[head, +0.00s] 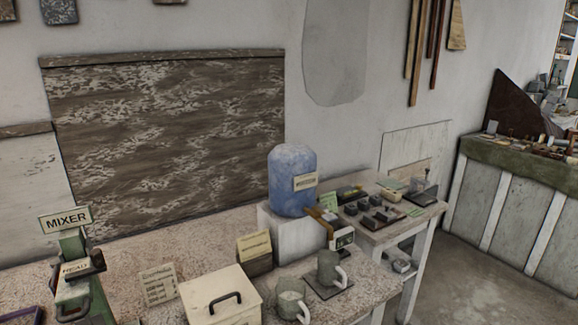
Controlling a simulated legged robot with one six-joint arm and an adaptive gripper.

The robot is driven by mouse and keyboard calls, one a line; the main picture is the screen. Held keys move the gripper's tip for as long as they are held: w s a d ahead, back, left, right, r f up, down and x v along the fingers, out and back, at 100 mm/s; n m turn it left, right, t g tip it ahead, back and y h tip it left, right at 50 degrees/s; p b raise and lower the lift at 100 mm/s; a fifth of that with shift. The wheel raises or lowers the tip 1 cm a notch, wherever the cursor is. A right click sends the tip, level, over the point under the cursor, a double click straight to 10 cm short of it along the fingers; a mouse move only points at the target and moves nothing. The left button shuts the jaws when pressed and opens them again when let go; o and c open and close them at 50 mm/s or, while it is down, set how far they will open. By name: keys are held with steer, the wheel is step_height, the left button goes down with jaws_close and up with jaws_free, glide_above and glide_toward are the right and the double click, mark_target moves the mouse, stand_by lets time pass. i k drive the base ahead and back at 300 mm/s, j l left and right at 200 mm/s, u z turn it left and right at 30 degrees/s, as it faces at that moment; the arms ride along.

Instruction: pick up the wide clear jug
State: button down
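I cannot clearly make out a wide clear jug in the head view. Two grey-green handled vessels stand near the front edge of the speckled counter: a nearer vessel (290,299), cut by the bottom of the picture, and a farther vessel (327,267) on a dark square pad. Both have pale handles at their lower right. A large blue domed container (291,181) with a label stands behind them on a white block. I cannot tell whether any of these is the jug. My gripper is not in view.
A cream box (222,297) with a dark handle stands left of the vessels. A green mixer (74,272) stands at far left. A small table (388,233) with dark blocks is at right. Open floor (474,283) lies between it and the far-right bench (528,212).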

mark_target(290, 291)
steer(key=u, duration=1.75)
steer(key=l+z, duration=0.1)
steer(key=z, duration=1.1)
steer(key=i+j, duration=0.1)
steer(key=j, duration=0.15)
steer(key=i+j+z, duration=0.1)
steer(key=j, duration=0.2)
steer(key=i+j, duration=0.1)
steer(key=j, duration=0.15)
steer(key=i+z, duration=0.05)
